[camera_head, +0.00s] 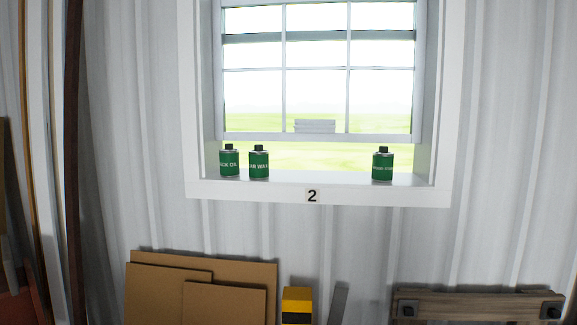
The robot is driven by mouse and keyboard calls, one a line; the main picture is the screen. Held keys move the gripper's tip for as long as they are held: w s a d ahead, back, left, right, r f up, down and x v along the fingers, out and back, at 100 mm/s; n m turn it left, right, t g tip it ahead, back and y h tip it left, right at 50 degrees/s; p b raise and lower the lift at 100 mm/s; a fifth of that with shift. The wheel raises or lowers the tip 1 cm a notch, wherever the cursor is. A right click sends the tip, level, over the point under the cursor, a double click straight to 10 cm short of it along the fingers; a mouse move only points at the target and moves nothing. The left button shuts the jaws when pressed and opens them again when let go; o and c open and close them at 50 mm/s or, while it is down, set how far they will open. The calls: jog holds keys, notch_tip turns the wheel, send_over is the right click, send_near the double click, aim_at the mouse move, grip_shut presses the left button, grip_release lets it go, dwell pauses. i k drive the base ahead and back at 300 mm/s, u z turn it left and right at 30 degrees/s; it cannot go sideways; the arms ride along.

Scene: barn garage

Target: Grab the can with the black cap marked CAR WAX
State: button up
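The can marked CAR WAX (258,164) is green with a black cap and stands upright on the window sill, left of its middle. Its first letter is partly cut off at the can's edge. A similar green can (229,164) with a black cap stands just left of it, its label reading something like "CK OIL". A third green can (382,166) with a black cap stands farther right on the sill; its label is too small to read surely. My gripper is not in view.
The white window sill (320,179) has free room between the middle and right cans. Below stand cardboard sheets (152,290), a yellow and black object (297,305) and a wooden piece (470,307) with dark fittings.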

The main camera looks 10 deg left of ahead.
aim_at(258, 157)
jog(key=k, duration=0.65)
jog(key=u, duration=0.4)
jog(key=i, duration=1)
jog(key=u, duration=0.7)
